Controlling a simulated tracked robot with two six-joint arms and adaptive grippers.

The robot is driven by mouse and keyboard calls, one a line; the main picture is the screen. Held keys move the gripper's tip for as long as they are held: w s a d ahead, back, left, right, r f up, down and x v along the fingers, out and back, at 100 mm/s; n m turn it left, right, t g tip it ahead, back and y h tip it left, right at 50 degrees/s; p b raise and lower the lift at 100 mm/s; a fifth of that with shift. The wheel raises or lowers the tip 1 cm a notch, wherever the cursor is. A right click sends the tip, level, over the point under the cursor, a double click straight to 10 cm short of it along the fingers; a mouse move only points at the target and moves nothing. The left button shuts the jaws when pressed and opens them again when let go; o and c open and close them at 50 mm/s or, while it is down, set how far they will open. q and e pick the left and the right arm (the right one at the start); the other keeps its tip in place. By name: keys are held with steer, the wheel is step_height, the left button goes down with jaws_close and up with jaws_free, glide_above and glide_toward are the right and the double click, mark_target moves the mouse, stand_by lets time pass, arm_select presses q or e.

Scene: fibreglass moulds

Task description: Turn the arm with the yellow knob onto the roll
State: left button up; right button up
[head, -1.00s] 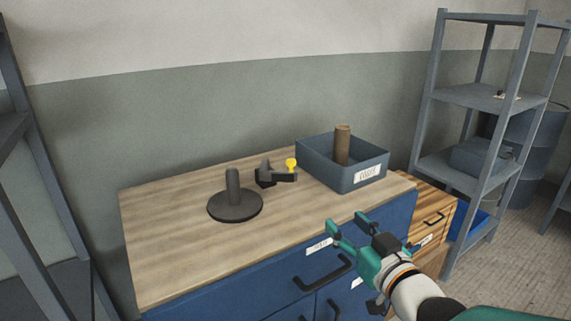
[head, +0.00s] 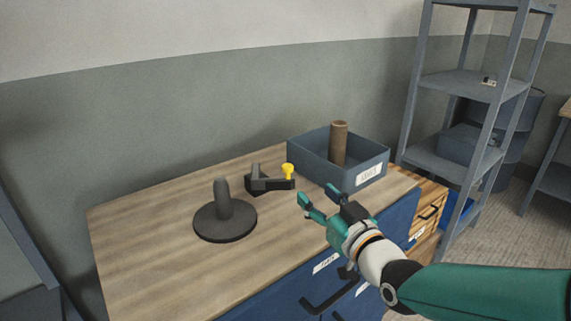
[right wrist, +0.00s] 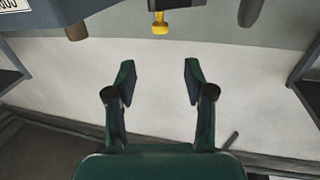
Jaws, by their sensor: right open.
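The dark arm (head: 268,184) lies on the bench top, with its yellow knob (head: 288,170) upright at its right end. The knob also shows at the top of the right wrist view (right wrist: 160,26). A brown roll (head: 339,143) stands upright in a grey bin behind and right of the knob; its end shows in the right wrist view (right wrist: 77,32). A dark round stand with an upright post (head: 223,207) is left of the arm, with no roll on it. My right gripper (head: 318,194) is open and empty, in front and right of the knob, apart from it. My left gripper is not in view.
The grey bin (head: 367,173) with a white label stands at the bench's right end. The wooden bench top (head: 145,235) is clear on the left. Blue drawers with black handles are below its front edge. A grey metal shelf (head: 455,158) stands at the right.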

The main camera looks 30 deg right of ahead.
mark_target(290, 169)
steer(key=w, duration=0.4)
steer(key=w+d+p, duration=0.1)
steer(key=w, duration=0.4)
steer(key=w+d+p, duration=0.1)
steer(key=w, duration=0.3)
steer(key=shift+w, duration=0.35)
jaws_close()
